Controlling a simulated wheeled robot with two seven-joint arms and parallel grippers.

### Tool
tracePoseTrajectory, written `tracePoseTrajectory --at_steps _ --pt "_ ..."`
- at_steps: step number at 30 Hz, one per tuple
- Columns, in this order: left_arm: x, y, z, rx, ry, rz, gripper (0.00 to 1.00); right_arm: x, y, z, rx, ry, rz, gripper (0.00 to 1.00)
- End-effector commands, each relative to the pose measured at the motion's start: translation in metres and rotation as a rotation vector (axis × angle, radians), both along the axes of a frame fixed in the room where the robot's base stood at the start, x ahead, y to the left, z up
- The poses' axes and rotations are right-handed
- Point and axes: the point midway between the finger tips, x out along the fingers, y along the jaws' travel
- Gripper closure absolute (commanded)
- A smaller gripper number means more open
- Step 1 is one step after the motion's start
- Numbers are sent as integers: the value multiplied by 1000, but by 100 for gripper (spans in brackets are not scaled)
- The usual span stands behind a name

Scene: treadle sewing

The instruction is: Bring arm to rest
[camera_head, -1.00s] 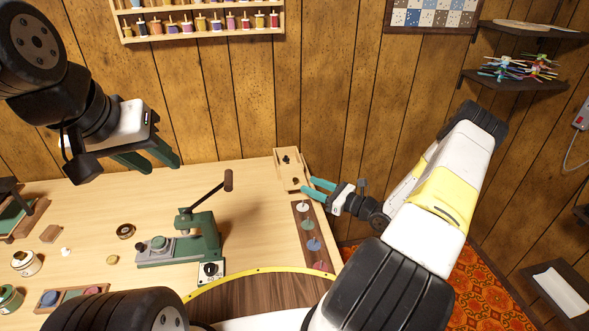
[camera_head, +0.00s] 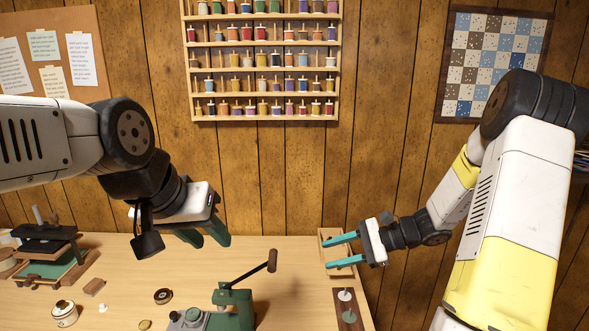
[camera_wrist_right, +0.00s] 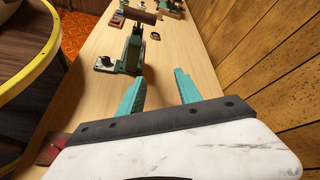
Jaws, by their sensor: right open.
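My right gripper (camera_head: 336,253) is open and empty at the right of the table, its teal fingers in front of a small wooden box (camera_head: 327,233). I cannot tell its height above the box. The right wrist view shows the same two fingers (camera_wrist_right: 160,88) apart, with nothing between them and a green press (camera_wrist_right: 134,45) beyond. My left gripper (camera_head: 203,236) hangs above the back of the table at left. Its dark green fingers stand apart with nothing visible between them.
The green lever press (camera_head: 232,306) stands on the wooden table (camera_head: 275,292) between the grippers. A dark strip with discs (camera_head: 347,318) lies below the right gripper. Small tins and a framed device (camera_head: 45,250) sit at left. A thread rack (camera_head: 262,119) hangs on the wall.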

Motion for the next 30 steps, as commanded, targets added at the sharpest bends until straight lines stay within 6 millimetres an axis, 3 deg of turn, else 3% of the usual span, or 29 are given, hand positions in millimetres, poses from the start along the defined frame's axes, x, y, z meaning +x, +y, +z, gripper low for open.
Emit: tracePoseTrajectory --at_steps 1,8,18,24,30 --pt "0 0 0 0 0 0 64 -12 7 17 -76 -52 67 59" --pt "0 0 0 0 0 0 64 -71 16 69 -409 -279 338 59" --pt "0 0 0 0 0 0 64 -143 -4 136 -879 -683 613 59" --pt "0 0 0 0 0 0 64 -170 -22 167 -1096 -909 686 59" --pt "0 0 0 0 0 0 64 -181 -32 180 -1196 -1019 705 59"
